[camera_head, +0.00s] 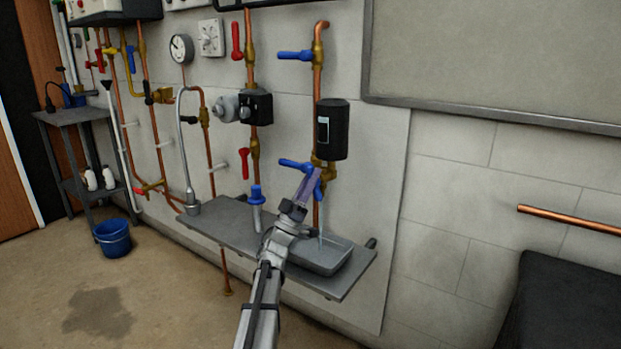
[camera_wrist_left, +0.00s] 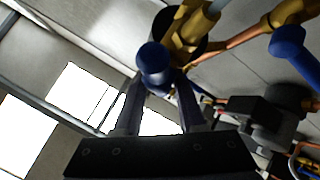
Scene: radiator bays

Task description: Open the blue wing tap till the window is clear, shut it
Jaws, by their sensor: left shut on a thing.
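The blue wing tap (camera_head: 319,188) sits at the foot of a black canister (camera_head: 337,142) on the right copper pipe, partly hidden by my left gripper. My left gripper (camera_head: 312,178) is shut on it. In the left wrist view the tap's rounded blue end (camera_wrist_left: 153,60) shows between the fingertips (camera_wrist_left: 157,84). The canister's small window (camera_head: 323,131) looks pale blue-grey; I cannot tell how clear it is. A thin pale stream of water (camera_head: 321,238) falls below the tap into a grey tray (camera_head: 336,267). My right gripper is not in view.
A blue lever (camera_head: 293,164) lies just left of the wing tap, and another (camera_head: 294,56) is higher up. Red levers and a black valve box (camera_head: 257,107) are further left.

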